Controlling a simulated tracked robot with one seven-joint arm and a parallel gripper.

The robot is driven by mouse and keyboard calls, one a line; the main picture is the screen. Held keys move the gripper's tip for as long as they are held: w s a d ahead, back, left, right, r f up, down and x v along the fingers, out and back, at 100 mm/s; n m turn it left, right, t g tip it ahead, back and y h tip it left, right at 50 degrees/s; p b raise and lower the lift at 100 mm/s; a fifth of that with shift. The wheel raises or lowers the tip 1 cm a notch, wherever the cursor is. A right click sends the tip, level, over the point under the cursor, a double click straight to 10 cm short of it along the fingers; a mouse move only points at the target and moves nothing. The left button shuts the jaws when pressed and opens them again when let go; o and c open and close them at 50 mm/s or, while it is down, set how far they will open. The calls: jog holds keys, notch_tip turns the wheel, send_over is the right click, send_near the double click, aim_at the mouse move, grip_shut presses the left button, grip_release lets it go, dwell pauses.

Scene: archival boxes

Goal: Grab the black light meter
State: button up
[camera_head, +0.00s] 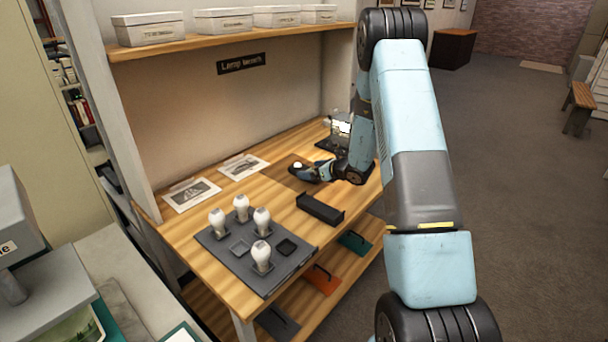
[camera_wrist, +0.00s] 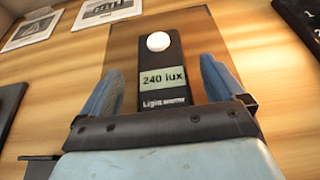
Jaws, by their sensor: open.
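The black light meter (camera_wrist: 161,72) lies on the wooden bench in the wrist view, with a white dome at its far end and a green display reading "240 lux". In the head view its white dome (camera_head: 298,165) shows at my gripper's tip. My gripper (camera_wrist: 158,82) is open, with one blue finger on each side of the meter.
A grey tray (camera_head: 268,279) with several white bulbs stands at the bench's near end. A black open box (camera_head: 320,208) lies near my gripper. Two printed sheets lie at the back, one of them a picture sheet (camera_head: 243,167). A dark stand (camera_head: 338,132) is beyond my arm.

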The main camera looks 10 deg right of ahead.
jog(key=x, duration=0.2)
jog(key=shift+w+a+f, duration=0.15)
jog(key=shift+w+a, duration=0.05)
jog(key=shift+w, duration=0.05)
jog(key=c, duration=1.3)
